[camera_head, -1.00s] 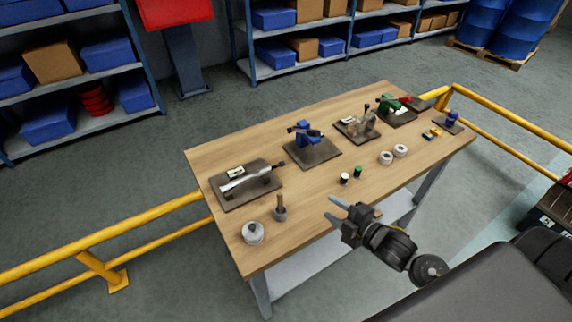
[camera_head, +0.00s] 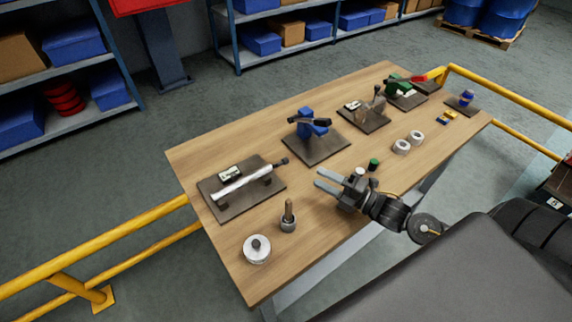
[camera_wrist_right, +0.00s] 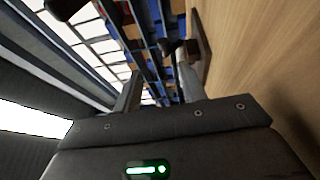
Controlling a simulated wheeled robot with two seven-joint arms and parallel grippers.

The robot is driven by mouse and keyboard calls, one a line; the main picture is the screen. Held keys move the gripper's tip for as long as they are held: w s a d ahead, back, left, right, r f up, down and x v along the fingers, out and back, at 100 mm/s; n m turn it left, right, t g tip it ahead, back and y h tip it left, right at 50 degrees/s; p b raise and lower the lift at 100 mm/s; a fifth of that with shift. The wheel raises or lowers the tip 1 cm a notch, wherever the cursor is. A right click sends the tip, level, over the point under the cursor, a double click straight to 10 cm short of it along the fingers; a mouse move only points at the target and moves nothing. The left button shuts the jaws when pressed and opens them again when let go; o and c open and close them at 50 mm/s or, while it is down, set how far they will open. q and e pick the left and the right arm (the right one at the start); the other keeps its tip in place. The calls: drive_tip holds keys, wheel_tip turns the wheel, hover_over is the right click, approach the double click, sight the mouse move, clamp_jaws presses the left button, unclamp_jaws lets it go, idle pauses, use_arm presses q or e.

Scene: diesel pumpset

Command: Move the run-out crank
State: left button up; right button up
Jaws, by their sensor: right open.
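A silver shaft (camera_head: 243,185) with a dark knob (camera_head: 281,162) at its right end rests on supports on a dark plate (camera_head: 222,213) at the left of the wooden table; I take it to be the run-out crank. My right gripper (camera_head: 319,180) is open and empty over the table's front part, right of that plate and apart from it, fingers pointing left. In the wrist view its two fingers (camera_wrist_right: 158,90) are spread with nothing between them. A dark plate and knob-like part (camera_wrist_right: 177,47) show beyond the fingertips. My left gripper is out of view.
A post on a round base (camera_head: 288,217) and a round metal piece (camera_head: 257,249) stand at the table's front left. A blue fixture (camera_head: 312,126) is behind my gripper. A small green-topped item (camera_head: 374,164) is close beside it. More fixtures stand farther right.

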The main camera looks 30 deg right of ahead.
drive_tip(key=shift+w+f, duration=0.25)
drive_tip(key=shift+f, duration=0.2)
drive_tip(key=shift+w, duration=0.15)
drive_tip(key=shift+r, duration=0.1)
drive_tip(key=shift+w+a+r, duration=0.1)
drive_tip(key=shift+r, duration=0.05)
drive_tip(key=p+x, duration=0.3)
drive_tip(key=x, duration=0.5)
drive_tip(key=shift+w+a, duration=0.2)
drive_tip(key=shift+x, duration=0.85)
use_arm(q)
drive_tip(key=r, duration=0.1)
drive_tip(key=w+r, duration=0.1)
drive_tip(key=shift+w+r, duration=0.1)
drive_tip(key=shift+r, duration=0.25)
